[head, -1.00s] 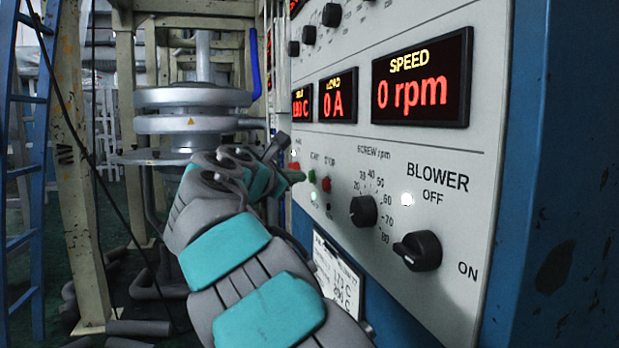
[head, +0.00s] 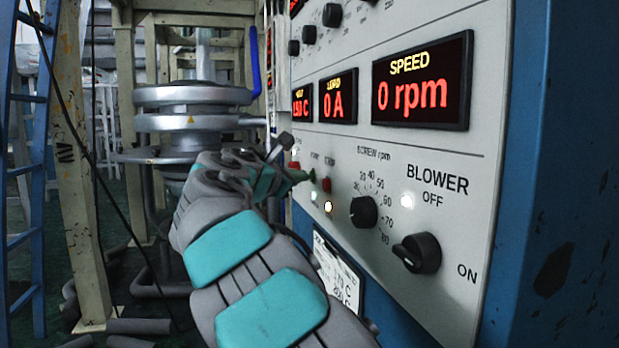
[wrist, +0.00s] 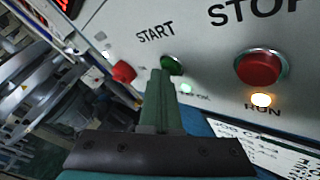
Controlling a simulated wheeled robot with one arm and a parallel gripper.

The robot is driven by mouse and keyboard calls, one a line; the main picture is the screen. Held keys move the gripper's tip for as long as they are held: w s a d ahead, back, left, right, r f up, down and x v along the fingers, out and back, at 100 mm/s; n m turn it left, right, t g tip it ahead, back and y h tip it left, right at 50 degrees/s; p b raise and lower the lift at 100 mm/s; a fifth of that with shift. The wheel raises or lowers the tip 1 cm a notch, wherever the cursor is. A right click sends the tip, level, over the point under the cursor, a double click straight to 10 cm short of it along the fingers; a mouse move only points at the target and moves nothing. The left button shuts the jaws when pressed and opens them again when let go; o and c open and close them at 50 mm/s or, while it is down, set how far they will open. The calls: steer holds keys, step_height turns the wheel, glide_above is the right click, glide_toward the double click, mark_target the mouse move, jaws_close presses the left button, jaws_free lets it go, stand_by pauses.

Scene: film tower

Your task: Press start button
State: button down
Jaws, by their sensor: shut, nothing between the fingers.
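The control panel (head: 470,180) fills the right of the head view. The green START button (wrist: 172,65) shows under the START label in the wrist view, partly covered by my fingertips. My gripper (wrist: 160,74) is shut and empty, its tips at the button and seemingly against it; exact contact is hard to tell. In the head view my gripper (head: 300,177) also meets the panel at the button. The red STOP button (wrist: 260,68) is to the right, with the RUN lamp (wrist: 261,100) lit amber below it.
Another red button (wrist: 124,72) is left of START. A lit green lamp (wrist: 186,88) is below START. A screw speed knob (head: 364,211) and a blower switch (head: 418,252) are to the right. The speed display (head: 422,80) reads 0 rpm. A ladder (head: 28,170) stands far left.

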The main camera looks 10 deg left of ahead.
steer(key=shift+s+a+p, duration=0.35)
steer(key=shift+a+p, duration=0.3)
steer(key=shift+a, duration=0.05)
steer(key=a+p, duration=0.1)
steer(key=s+a+p, duration=0.1)
steer(key=a, duration=0.1)
steer(key=s+a+p, duration=0.1)
steer(key=shift+s+a, duration=0.1)
steer(key=shift+a, duration=0.15)
stand_by(0.7)
